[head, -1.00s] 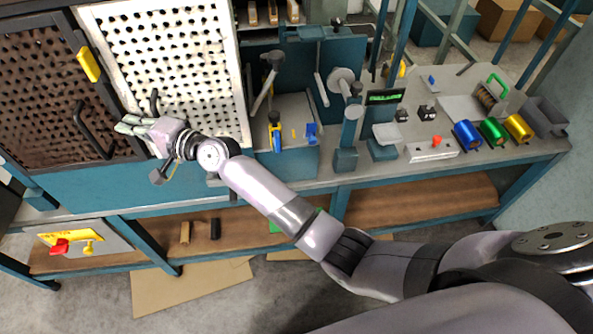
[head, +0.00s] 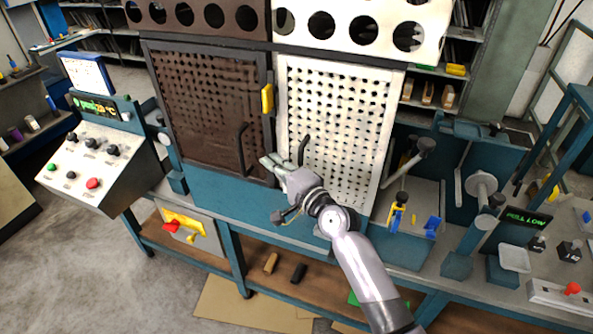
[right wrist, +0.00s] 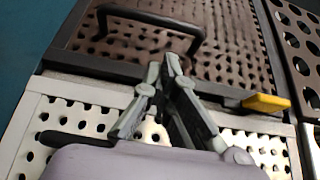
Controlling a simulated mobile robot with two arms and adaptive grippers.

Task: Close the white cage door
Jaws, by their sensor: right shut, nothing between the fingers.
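The white cage door (head: 345,135) is a perforated white panel in a pale frame, right of the brown perforated door (head: 205,110). Its left edge lies beside the brown door; the two look about flush, but I cannot tell whether a small gap is left. Its black handle (head: 304,150) is near its left edge, and shows partly hidden in the right wrist view (right wrist: 75,139). My right gripper (head: 272,163) is shut and empty in front of the seam between the doors, its fingertips pointing toward the brown door's handle (head: 243,150). My left gripper is not in view.
A yellow latch (head: 267,99) sits on the brown door's edge, also in the right wrist view (right wrist: 266,103). A control panel (head: 95,160) stands left. Bench fixtures (head: 410,220) crowd the right side. Below is a wooden shelf (head: 330,290).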

